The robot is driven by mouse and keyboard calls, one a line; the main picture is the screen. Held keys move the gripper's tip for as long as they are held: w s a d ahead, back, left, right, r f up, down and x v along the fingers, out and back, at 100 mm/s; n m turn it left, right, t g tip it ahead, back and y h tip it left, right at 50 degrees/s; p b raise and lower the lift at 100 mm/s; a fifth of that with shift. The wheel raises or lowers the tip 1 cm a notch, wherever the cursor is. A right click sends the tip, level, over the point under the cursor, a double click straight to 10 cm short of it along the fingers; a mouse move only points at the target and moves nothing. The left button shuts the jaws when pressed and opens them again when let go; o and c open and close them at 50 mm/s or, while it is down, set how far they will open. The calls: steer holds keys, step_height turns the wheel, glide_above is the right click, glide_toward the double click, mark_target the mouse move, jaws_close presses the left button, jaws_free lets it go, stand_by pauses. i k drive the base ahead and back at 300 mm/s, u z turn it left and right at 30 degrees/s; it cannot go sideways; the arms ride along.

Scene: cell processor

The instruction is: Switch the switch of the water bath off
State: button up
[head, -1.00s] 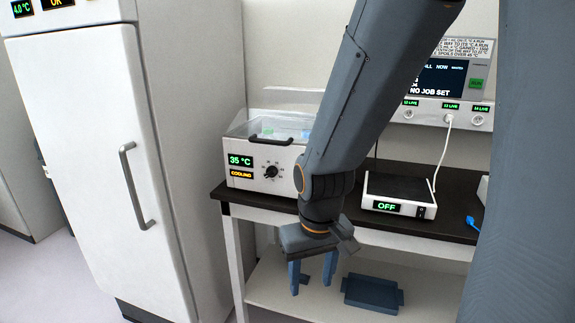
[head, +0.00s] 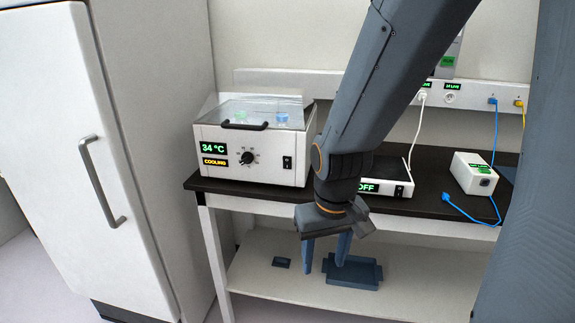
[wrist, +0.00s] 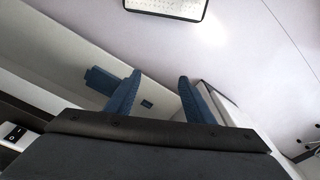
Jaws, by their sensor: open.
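The water bath (head: 222,172) is a white box with a clear lid and black handle, standing on the dark bench top. Its display (head: 213,149) reads 34 °C, with COOLING in orange below. A black dial sits mid-front, and the black rocker switch (head: 287,162) is at the right of the front panel. My gripper (head: 325,266) hangs to the right of and below that switch, in front of the bench edge, fingers pointing down, open and empty. In the wrist view its two blue fingers (wrist: 160,80) are apart. A black rocker switch (wrist: 14,134) shows at the lower left there; I cannot tell whose.
A flat device (head: 390,190) reading OFF stands right of the bath, partly behind my arm. A white box (head: 475,174) with a blue cable is further right. A blue tray (head: 352,272) lies on the lower shelf (head: 265,292). A tall white fridge (head: 50,130) stands left.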

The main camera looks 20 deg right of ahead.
mark_target(286, 161)
steer(key=u, duration=0.05)
steer(key=k, duration=0.55)
steer(key=z, duration=0.55)
steer(key=i, duration=1)
steer(key=u, duration=0.3)
